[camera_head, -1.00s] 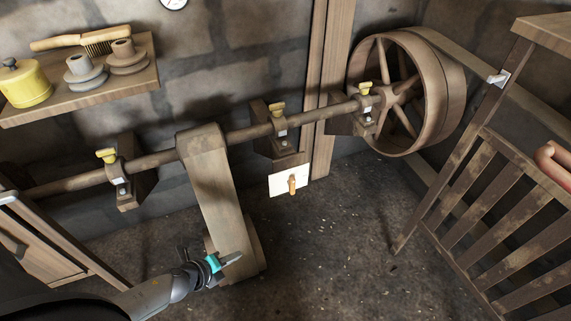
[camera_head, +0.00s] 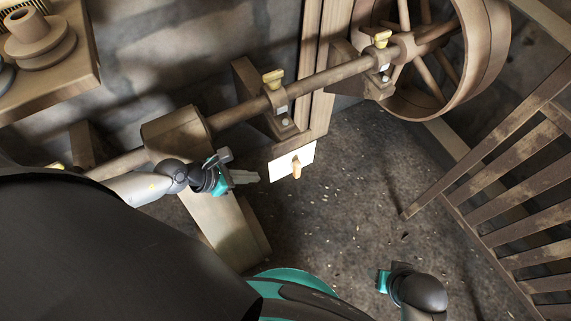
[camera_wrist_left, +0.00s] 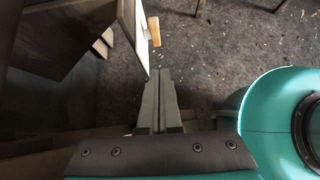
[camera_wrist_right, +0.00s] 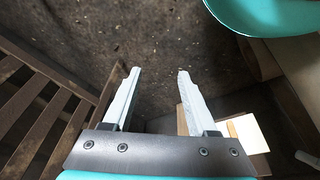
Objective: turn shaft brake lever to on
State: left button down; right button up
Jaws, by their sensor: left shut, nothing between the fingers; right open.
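The shaft brake lever is a small orange-tan handle (camera_head: 297,168) on a white plate (camera_head: 280,170) fixed to the wooden post at the wall. The handle also shows in the left wrist view (camera_wrist_left: 154,31), beside the edge of its plate (camera_wrist_left: 133,31). My left gripper (camera_head: 257,177) is shut and empty. Its tips are just left of the plate and apart from the handle. In the left wrist view the shut fingers (camera_wrist_left: 161,72) point toward the plate's lower edge. My right gripper (camera_wrist_right: 154,70) is open and empty, low over the floor on the right.
The line shaft (camera_head: 335,75) runs along the wall to a large wheel (camera_head: 487,60). A wide belt (camera_head: 235,225) drops from the shaft beneath my left arm. A slatted wooden fence (camera_head: 490,185) stands at right. Floor (camera_head: 360,190) between is clear.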

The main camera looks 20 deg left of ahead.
pick_arm(q)
jog(key=b, duration=0.4)
send_near(295, 171)
notch_tip(295, 171, down, 4)
jog(key=shift+w+d+b, duration=0.55)
jog(key=shift+w+d, duration=0.5)
jog(key=shift+w, duration=0.1)
jog(key=shift+w+d+r, duration=0.1)
jog(key=shift+w+d, duration=0.2)
jog(key=shift+w, duration=0.1)
pick_arm(e)
notch_tip(295, 171, up, 11)
jog(key=w+t, duration=0.2)
jog(key=shift+a, duration=0.25)
jog(key=shift+f, duration=0.1)
